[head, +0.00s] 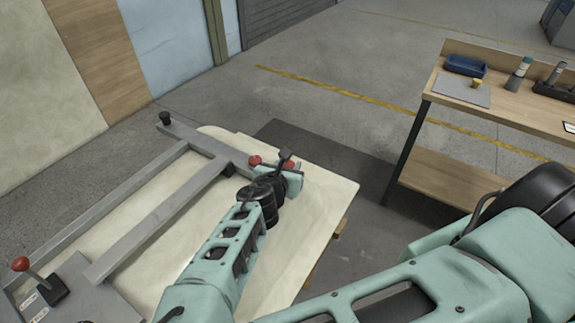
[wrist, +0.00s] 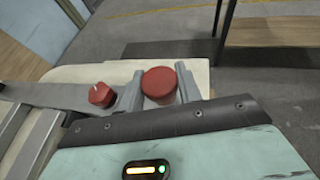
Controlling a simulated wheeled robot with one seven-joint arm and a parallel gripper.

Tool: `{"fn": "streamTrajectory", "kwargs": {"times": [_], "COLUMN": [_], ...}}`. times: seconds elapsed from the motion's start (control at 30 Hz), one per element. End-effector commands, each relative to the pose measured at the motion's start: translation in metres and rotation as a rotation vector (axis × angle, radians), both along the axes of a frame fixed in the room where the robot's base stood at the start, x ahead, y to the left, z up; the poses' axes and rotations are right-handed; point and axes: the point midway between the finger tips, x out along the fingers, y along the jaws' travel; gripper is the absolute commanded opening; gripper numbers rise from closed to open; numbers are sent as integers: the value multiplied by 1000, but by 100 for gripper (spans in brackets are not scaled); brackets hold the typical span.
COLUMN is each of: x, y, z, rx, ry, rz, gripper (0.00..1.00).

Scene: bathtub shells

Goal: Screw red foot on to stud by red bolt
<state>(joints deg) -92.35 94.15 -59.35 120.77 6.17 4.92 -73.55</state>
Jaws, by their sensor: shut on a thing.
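My gripper (wrist: 160,88) is shut on the red foot (wrist: 160,84), a round red cap between its two grey fingers. In the head view the foot (head: 291,167) shows as a small bit of red at my gripper, largely hidden by it. The red bolt (wrist: 101,95) is a smaller red piece on the grey frame, left of the fingers and apart from them. It also shows in the head view (head: 255,160), left of my gripper. My gripper is over the far right end of the frame (head: 225,152). I cannot make out the stud or whether the foot touches it.
The frame lies on a cream bathtub shell (head: 326,190). A black foot (head: 165,118) stands at the frame's far left corner, and a red-knobbed lever (head: 20,264) at near left. A wooden workbench (head: 500,112) with a blue tray (head: 465,66) is at right. Floor behind is clear.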

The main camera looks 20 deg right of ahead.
Motion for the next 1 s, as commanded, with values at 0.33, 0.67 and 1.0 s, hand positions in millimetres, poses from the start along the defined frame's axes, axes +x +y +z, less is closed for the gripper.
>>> {"fn": "streamTrajectory", "kwargs": {"times": [0.33,0.67,1.0], "x": [0,0,0], "y": [0,0,0], "z": [-2,-9,-17], "rx": [-1,-1,-2], "ry": [1,1,1], "rz": [0,1,0], "gripper": [12,12,12]}}
